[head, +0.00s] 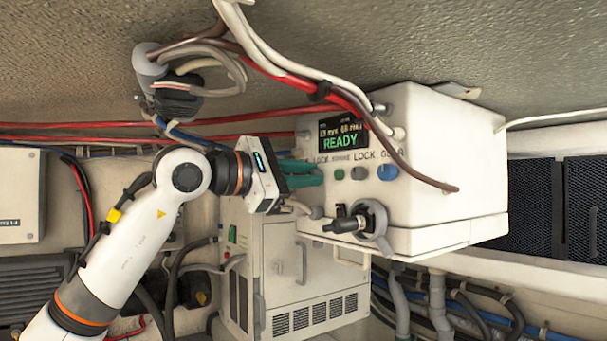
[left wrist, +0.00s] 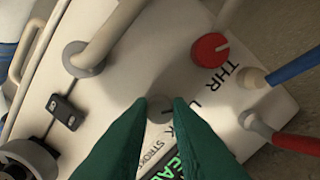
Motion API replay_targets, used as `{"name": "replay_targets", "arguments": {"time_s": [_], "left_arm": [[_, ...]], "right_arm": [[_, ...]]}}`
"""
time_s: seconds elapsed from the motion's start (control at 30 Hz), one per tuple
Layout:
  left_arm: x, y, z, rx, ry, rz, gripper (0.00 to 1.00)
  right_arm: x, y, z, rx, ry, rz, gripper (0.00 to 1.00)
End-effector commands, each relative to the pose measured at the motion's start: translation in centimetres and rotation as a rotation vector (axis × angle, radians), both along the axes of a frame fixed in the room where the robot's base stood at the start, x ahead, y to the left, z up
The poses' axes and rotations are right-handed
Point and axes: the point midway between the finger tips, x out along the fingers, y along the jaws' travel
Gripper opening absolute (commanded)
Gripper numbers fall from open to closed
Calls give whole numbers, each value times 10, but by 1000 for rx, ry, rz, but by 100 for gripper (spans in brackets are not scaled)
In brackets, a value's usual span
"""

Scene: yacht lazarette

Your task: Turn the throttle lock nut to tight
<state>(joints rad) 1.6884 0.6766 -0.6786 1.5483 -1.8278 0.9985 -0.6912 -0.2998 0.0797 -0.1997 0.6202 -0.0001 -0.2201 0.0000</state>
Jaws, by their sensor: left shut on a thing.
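The throttle lock nut (left wrist: 160,109) is a small round grey knob with a dark pointer line, on the white control box (head: 455,140). In the left wrist view it sits between the two green fingertips of my left gripper (left wrist: 160,103), beside the partly covered lock label. My left gripper also shows in the head view (head: 317,173), reaching the box's front face from the left, its fingers shut on the nut. There the fingers hide the nut. A red knob (left wrist: 210,50) sits by the letters THR. My right gripper is out of view.
The display (head: 343,133) reads READY. Small green (head: 339,174), grey (head: 358,173) and blue (head: 387,172) knobs sit right of my fingers. A black-handled fitting (head: 345,222) juts out below.

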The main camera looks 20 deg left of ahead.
Motion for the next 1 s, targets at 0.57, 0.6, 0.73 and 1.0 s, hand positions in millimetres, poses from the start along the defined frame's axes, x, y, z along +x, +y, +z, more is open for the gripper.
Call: {"name": "replay_targets", "arguments": {"time_s": [0.57, 0.6, 0.73, 1.0], "left_arm": [[-1, -1, 0, 429, -335, -1, 0], [-1, -1, 0, 456, -356, -1, 0], [-1, -1, -1, 540, -420, -2, 0], [-1, -1, -2, 670, -522, -2, 0]], "right_arm": [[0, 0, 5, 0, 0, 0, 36], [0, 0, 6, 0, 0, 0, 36], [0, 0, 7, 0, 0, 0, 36], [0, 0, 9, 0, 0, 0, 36]]}}
